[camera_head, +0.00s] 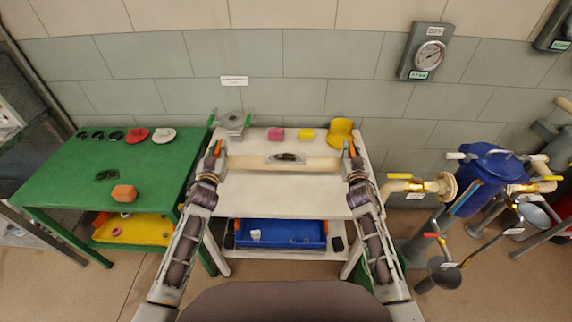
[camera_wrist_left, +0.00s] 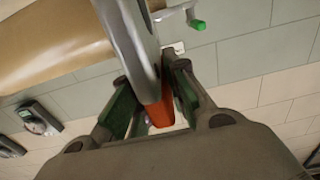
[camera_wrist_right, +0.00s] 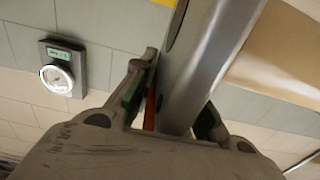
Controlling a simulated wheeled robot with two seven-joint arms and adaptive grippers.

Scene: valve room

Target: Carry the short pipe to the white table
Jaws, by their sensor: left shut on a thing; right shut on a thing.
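The short pipe (camera_head: 250,163) is tan and lies level across the picture between my two grippers, over the white table (camera_head: 290,200). A grey and dark patch shows at its middle. It has a grey end flange in the left wrist view (camera_wrist_left: 128,45) and in the right wrist view (camera_wrist_right: 205,60). My left gripper (camera_head: 218,150) is shut on an orange piece at the pipe's left end. My right gripper (camera_head: 351,150) is shut on the right end, where orange also shows. I cannot tell whether the pipe touches the tabletop.
A grey fitting with green handles (camera_head: 232,122), a pink block (camera_head: 276,134), a yellow block (camera_head: 305,134) and a yellow curved piece (camera_head: 341,132) stand along the table's back edge. A green table (camera_head: 70,175) is left. A blue tank (camera_head: 485,175) with piping stands right. The table's front is clear.

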